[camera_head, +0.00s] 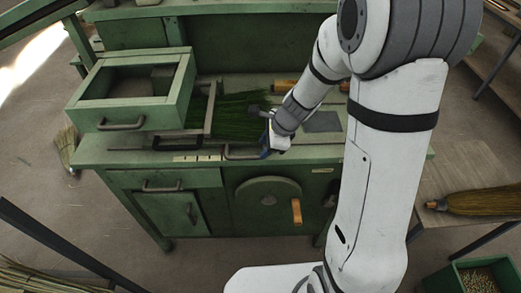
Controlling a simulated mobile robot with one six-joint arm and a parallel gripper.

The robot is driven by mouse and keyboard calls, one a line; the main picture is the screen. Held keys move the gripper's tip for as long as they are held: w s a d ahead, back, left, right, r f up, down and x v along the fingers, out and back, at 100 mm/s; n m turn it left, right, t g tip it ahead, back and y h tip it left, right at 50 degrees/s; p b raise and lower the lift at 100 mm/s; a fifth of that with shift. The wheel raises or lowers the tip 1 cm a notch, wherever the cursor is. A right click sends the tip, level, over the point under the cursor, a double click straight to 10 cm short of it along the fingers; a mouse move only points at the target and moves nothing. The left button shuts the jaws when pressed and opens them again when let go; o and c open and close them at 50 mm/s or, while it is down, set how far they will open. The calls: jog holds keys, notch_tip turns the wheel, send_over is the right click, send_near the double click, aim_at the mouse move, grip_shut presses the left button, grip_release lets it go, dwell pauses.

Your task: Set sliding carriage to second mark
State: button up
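The green bench (140,151) stands in front of me. A green open-topped box with a front handle (122,125) sits at its left; I take it for the sliding carriage but cannot be sure. A pale strip with small dark marks (196,157) lies along the front edge. A curved grey handle (233,155) is at that edge, right of the strip. My gripper (267,150) is low at the front edge, beside the handle's right end. Its fingers are small and partly hidden, so I cannot tell whether they touch or hold it.
Green bristles (238,116) lie on the bench top behind my gripper. A round disc with a wooden crank grip (296,211) is on the bench front. A broom (480,201) lies on a side table at the right. A green bin (480,275) stands at the lower right.

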aim_at(256, 156)
jog(key=x, duration=0.5)
jog(key=shift+f+b, duration=0.15)
jog(key=shift+b, duration=0.2)
grip_shut()
